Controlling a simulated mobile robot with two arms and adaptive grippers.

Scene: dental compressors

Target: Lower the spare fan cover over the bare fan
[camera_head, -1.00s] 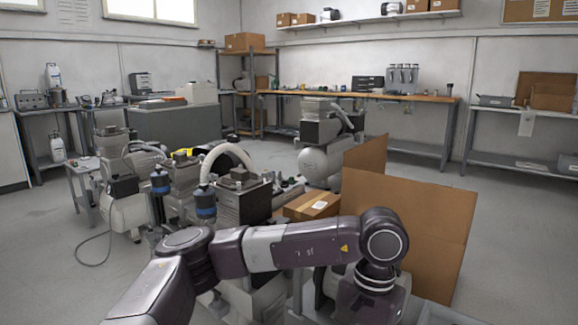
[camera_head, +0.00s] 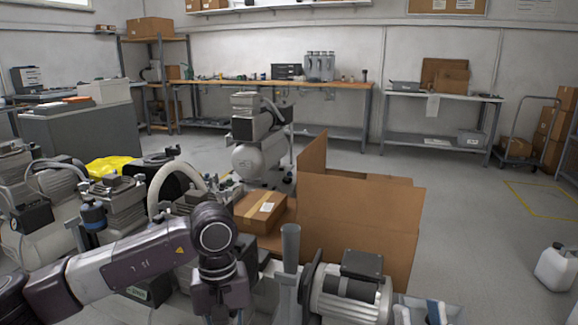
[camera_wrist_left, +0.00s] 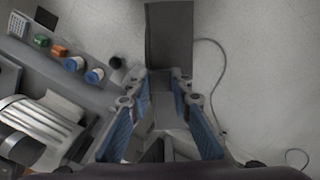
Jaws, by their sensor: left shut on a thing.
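In the left wrist view my left gripper (camera_wrist_left: 161,80) is closed with its blue-padded fingers on either side of a dark grey flat-sided piece (camera_wrist_left: 169,45). This piece sticks out beyond the fingertips; I cannot tell for certain that it is the spare fan cover. In the head view my left arm comes in from the left, with its gripper below the frame. A silver ribbed motor (camera_head: 343,294) with a dark box on top stands at the bottom centre-right. I cannot make out a bare fan.
An open cardboard box (camera_head: 357,226) stands behind the motor, with a small closed carton (camera_head: 260,211) at its left. A grey upright post (camera_head: 290,250) stands left of the motor. Compressors crowd the left. The floor at right is clear up to a white canister (camera_head: 557,268).

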